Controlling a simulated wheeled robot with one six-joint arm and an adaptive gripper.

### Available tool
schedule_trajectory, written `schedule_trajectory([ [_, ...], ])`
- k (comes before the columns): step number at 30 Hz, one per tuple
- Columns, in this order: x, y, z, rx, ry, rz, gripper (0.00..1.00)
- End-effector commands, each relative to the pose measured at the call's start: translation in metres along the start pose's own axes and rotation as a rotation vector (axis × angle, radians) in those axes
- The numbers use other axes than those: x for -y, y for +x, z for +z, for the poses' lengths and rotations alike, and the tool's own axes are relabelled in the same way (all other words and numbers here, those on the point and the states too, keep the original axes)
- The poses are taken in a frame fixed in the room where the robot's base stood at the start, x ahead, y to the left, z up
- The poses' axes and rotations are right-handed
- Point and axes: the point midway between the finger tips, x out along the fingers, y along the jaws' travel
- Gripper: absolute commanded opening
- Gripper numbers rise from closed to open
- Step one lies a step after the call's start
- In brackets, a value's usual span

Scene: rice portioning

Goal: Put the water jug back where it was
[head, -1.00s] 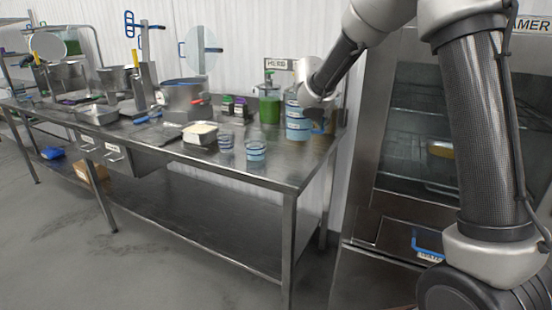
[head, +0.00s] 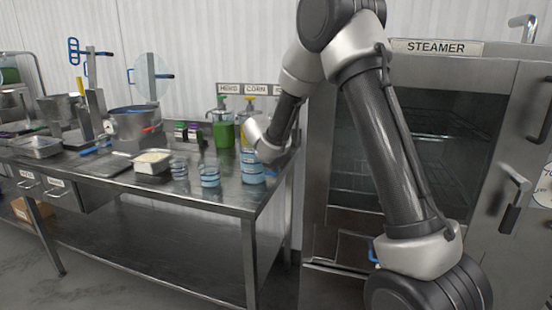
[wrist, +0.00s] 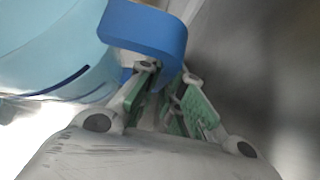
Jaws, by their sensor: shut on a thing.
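The water jug (head: 250,174) is a clear vessel of pale blue water with a blue handle. In the head view it is upright at the right end of the steel table, right of two small water cups. My gripper (wrist: 165,95) is shut on the jug's blue handle (wrist: 145,32), seen in the wrist view with the jug's pale body (wrist: 45,60) filling the left. In the head view my wrist comes down beside the jug from the upper right and the fingertips are hard to make out. I cannot tell whether the jug's base touches the table.
Two cups of blue water (head: 209,175) (head: 179,169) stand left of the jug. A green dispenser (head: 222,130) and a yellow-topped one stand behind it. A pan of rice (head: 152,162) is farther left. The steamer (head: 440,120) stands right of the table.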

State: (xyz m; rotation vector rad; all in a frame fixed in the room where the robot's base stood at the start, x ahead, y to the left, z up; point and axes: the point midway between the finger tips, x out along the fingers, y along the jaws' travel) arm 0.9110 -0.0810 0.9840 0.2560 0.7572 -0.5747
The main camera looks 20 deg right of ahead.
Motion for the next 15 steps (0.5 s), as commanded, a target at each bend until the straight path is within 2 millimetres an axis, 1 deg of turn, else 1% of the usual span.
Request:
schedule_trajectory([
  [11,-0.0003,0.0018,-0.0007,0.002,0.002,0.001,0.0],
  [12,0.0002,0.0024,-0.0022,0.0,0.0,0.0,0.14],
  [15,0.0001,0.0023,-0.0022,0.0,0.0,0.0,0.3],
])
